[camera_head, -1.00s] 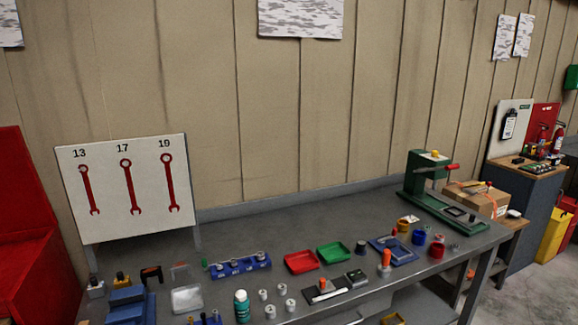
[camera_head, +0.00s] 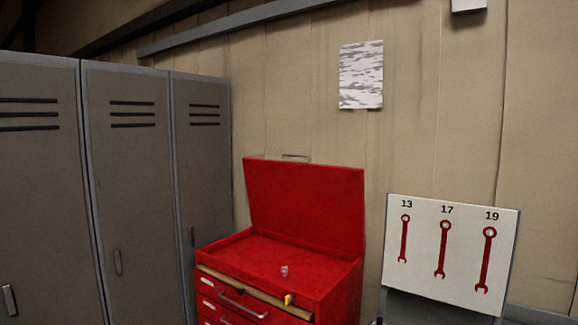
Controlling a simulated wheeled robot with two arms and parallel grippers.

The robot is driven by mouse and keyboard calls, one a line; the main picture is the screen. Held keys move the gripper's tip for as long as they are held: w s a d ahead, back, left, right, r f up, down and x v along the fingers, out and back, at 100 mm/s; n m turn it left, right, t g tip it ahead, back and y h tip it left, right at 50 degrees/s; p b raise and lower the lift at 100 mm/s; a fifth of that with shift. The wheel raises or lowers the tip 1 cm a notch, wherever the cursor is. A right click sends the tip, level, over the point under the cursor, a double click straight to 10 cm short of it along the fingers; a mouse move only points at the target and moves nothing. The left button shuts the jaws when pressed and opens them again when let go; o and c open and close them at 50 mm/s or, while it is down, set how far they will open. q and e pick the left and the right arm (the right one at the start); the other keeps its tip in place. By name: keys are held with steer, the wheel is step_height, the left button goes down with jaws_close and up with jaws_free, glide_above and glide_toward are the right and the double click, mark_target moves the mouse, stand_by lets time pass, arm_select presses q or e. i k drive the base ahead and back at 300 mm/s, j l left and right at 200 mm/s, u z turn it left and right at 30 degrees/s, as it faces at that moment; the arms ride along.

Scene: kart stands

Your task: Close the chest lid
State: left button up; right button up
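The red tool chest (camera_head: 334,296) stands against the wall in the middle of the head view. Its red lid (camera_head: 305,207) is raised, leaning up and back toward the wall. A small handle (camera_head: 295,157) shows at the lid's top edge. The top compartment is open, and a small shiny object (camera_head: 284,270) is in it. A yellow item (camera_head: 288,299) shows at the chest's front near the upper drawer. Neither of my grippers is in view.
Grey lockers (camera_head: 130,200) stand to the left, close to the chest. A white board (camera_head: 450,255) with red wrench shapes marked 13, 17 and 19 stands to the right. A paper sheet (camera_head: 361,75) hangs on the wall above.

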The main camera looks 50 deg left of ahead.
mark_target(315, 204)
steer(key=u, duration=1.6)
steer(key=i+j, duration=0.1)
